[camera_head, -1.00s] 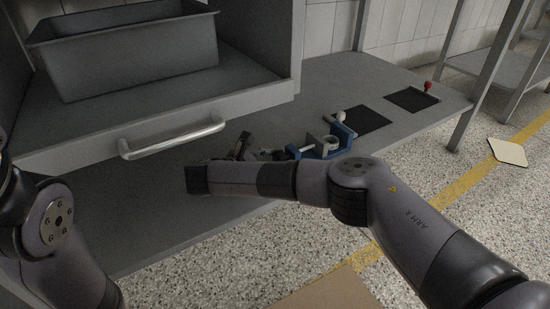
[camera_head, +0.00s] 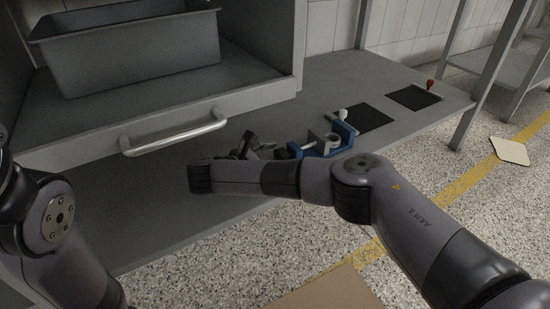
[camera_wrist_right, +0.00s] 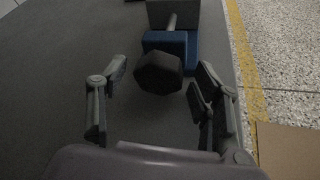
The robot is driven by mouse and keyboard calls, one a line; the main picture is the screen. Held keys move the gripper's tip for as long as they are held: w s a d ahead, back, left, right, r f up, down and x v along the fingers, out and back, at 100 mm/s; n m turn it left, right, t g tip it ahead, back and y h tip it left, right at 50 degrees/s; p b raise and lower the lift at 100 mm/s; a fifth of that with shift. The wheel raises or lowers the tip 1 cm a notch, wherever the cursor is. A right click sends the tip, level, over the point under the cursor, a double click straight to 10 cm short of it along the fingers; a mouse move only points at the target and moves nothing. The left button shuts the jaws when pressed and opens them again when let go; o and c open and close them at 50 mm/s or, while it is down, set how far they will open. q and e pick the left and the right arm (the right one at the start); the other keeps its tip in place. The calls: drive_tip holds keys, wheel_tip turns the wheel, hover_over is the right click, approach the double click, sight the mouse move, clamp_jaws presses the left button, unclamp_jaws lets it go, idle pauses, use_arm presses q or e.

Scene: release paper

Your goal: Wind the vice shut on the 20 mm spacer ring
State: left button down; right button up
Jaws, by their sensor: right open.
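The blue vice (camera_head: 341,132) stands on the bench, beyond my right forearm in the head view. A pale spacer ring (camera_head: 333,139) shows at its jaws; I cannot tell whether the jaws touch it. In the right wrist view, the vice's blue body (camera_wrist_right: 180,41), its screw (camera_wrist_right: 172,21) and a dark faceted knob (camera_wrist_right: 158,73) show; the ring does not. My right gripper (camera_wrist_right: 160,84) is open, its fingers apart on either side of the knob, with visible gaps. In the head view this gripper (camera_head: 254,147) is partly hidden by my arm. My left gripper is out of view.
Two black mats (camera_head: 372,118) (camera_head: 414,97) lie on the bench beyond the vice, with a white-knobbed part (camera_head: 342,114) and a red-knobbed part (camera_head: 430,84) beside them. A drawer handle (camera_head: 173,138) and a grey bin (camera_head: 130,50) are at the left.

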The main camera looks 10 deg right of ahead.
drive_tip(key=v, duration=1.1)
drive_tip(key=shift+w, duration=0.1)
drive_tip(key=shift+s+a+r, duration=0.2)
drive_tip(key=shift+s+a, duration=0.1)
drive_tip(key=shift+a, duration=0.1)
drive_tip(key=shift+c, duration=0.5)
